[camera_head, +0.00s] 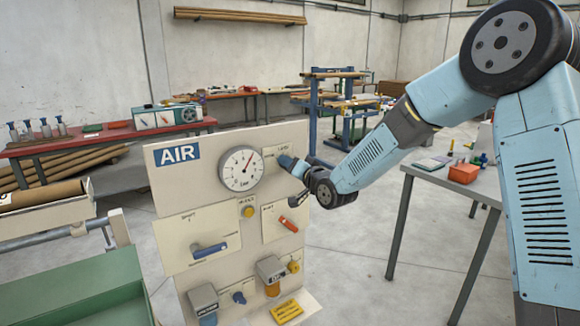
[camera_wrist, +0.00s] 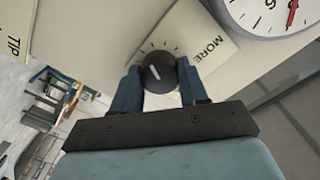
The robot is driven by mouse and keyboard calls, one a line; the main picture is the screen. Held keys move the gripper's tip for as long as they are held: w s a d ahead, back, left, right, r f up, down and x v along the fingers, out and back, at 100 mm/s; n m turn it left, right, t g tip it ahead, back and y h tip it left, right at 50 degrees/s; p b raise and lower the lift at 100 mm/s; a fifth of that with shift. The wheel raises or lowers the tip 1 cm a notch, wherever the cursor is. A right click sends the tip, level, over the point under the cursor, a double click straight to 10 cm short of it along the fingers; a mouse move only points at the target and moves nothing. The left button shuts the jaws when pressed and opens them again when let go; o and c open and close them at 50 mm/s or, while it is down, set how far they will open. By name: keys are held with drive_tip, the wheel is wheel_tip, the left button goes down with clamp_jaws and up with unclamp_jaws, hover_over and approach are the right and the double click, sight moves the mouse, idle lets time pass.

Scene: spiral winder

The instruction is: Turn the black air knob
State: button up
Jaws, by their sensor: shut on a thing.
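The black air knob (camera_wrist: 159,73) shows in the wrist view, round with a white pointer line, on a cream plate with tick marks and the word MORE. My gripper (camera_wrist: 158,88) has its two blue fingers on either side of the knob, shut on it. In the head view my gripper (camera_head: 287,162) reaches the upper right of the AIR panel (camera_head: 163,185), just right of the gauge (camera_head: 241,169). The knob is hidden there behind my fingers. The gauge has a red needle and shows partly in the wrist view (camera_wrist: 268,14).
Below the gauge the panel carries a yellow button (camera_head: 248,212), a red lever (camera_head: 289,225), a blue handle (camera_head: 210,250) and several small fittings. A green tray (camera_head: 85,290) stands at the lower left. A grey table (camera_head: 435,172) with a red box (camera_head: 464,173) stands at the right.

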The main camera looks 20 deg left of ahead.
drive_tip(key=shift+w+d+f+m, duration=0.1)
drive_tip(key=shift+m, duration=0.85)
drive_tip(key=shift+w+d+m, duration=0.1)
drive_tip(key=shift+m, duration=0.85)
drive_tip(key=o, duration=0.8)
drive_tip(key=shift+c, duration=0.2)
drive_tip(key=o, duration=0.3)
drive_tip(key=shift+s+a, duration=0.1)
drive_tip(key=v, duration=1.3)
drive_tip(key=shift+s+d, duration=0.25)
drive_tip(key=shift+d, duration=0.05)
